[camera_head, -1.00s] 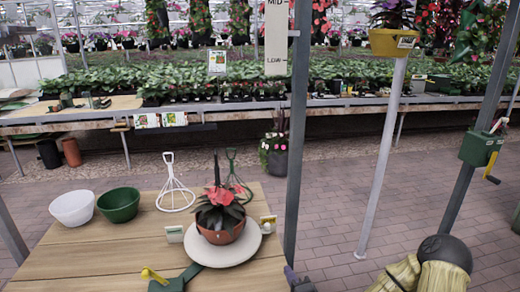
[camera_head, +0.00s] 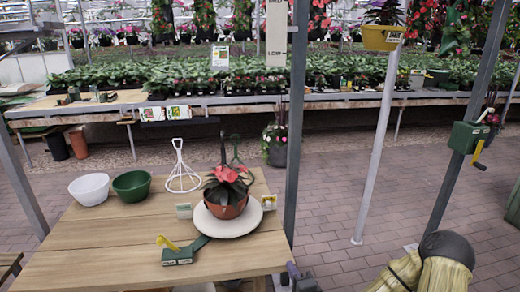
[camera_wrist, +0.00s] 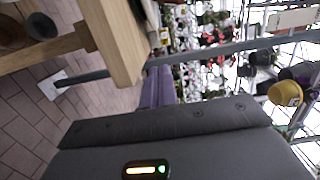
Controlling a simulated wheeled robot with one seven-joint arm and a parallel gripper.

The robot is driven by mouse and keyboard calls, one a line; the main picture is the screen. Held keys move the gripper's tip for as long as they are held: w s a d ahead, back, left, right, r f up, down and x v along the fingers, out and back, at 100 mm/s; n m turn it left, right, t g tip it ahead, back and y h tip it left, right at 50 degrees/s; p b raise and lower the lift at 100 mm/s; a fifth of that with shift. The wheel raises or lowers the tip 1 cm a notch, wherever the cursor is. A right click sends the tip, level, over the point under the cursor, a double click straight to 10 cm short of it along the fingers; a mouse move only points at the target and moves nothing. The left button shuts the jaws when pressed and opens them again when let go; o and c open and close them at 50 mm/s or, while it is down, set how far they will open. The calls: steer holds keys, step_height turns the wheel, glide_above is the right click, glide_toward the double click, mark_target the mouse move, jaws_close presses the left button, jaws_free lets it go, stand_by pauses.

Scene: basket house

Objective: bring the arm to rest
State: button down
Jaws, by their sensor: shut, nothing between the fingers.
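My gripper (camera_head: 292,272) shows small at the bottom of the head view, just right of the wooden table's (camera_head: 110,240) front right corner. In the wrist view its two purple fingers (camera_wrist: 158,86) lie together, shut, with nothing between them. The fingers are beside the table's edge and touch nothing that I can see. Most of my arm is outside the head view.
On the table stand a white bowl (camera_head: 89,189), a green bowl (camera_head: 131,186), a white wire stand (camera_head: 182,167) and a potted red flower (camera_head: 226,196) on a round plate (camera_head: 227,223). A grey post (camera_head: 297,120) rises near the gripper.

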steer(key=s+a+f+n+g, duration=0.1)
steer(key=s+f+n+g, duration=0.35)
steer(key=n+g, duration=0.45)
steer(key=s+d+r+n+g+h, duration=0.2)
steer(key=s+d+r+n+g, duration=0.15)
steer(key=s+r, duration=0.3)
steer(key=s+d+r+n+g+h, duration=0.25)
steer(key=s+d+r, duration=0.2)
steer(key=s, duration=0.35)
step_height(320, 180, up, 14)
steer(key=p, duration=1.3)
steer(key=shift+w+a+f+t+p, duration=0.25)
steer(key=shift+a+t+p, duration=0.05)
steer(key=shift+a+p, duration=0.1)
